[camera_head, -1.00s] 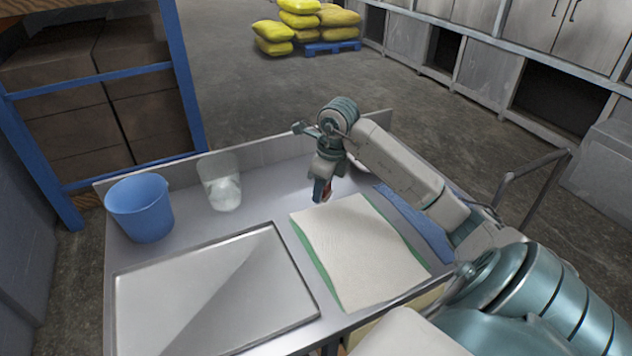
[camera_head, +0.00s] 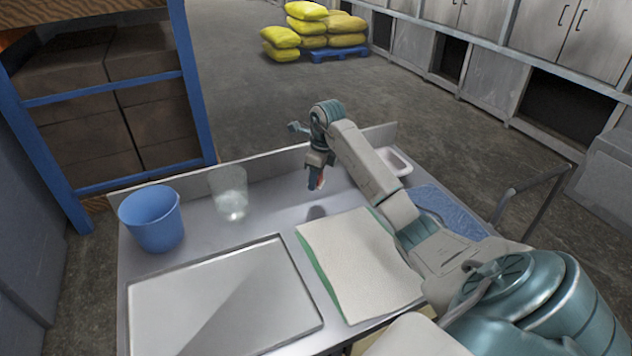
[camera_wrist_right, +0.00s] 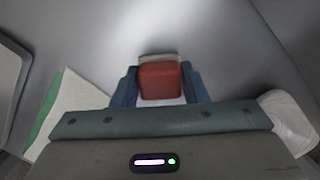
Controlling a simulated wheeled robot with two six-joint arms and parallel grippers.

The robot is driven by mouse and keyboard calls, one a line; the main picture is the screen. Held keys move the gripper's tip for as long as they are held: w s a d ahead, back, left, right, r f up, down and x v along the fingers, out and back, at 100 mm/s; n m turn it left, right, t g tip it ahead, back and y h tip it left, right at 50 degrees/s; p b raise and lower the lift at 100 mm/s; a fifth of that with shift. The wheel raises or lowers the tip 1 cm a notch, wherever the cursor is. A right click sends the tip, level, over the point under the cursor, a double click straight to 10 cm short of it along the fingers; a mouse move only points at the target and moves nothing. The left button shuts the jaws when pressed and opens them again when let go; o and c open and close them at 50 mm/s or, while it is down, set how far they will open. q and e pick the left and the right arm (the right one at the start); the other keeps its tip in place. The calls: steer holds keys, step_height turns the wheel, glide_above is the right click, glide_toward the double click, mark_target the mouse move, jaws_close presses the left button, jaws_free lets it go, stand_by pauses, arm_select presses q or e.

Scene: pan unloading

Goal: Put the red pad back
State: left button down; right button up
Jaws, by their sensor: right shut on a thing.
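The red pad (camera_wrist_right: 160,80) is held between the two blue fingers of my right gripper (camera_wrist_right: 160,90) in the right wrist view. In the head view, the right gripper (camera_head: 316,176) points down and is shut on the pad, with a little red (camera_head: 321,182) showing at its tip. The gripper hangs above bare metal tabletop, beyond the far edge of the cream cloth (camera_head: 358,262), apart from the surface. A dark shadow lies on the table below it. My left gripper is not in view.
A blue bucket (camera_head: 152,218) and a clear cup (camera_head: 230,194) stand at the back left. A flat metal tray (camera_head: 225,305) lies front left. A white dish (camera_head: 396,161) and a blue mat (camera_head: 450,211) are right of my arm. A raised edge (camera_head: 275,163) runs along the back.

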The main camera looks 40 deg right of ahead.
steer(key=shift+w+f, duration=0.1)
steer(key=shift+f, duration=0.15)
step_height(320, 180, down, 2)
steer(key=shift+f+p, duration=0.1)
steer(key=shift+p, duration=0.8)
steer(key=shift+f, duration=0.45)
steer(key=shift+f, duration=0.15)
steer(key=o, duration=1)
steer(key=shift+o, duration=0.2)
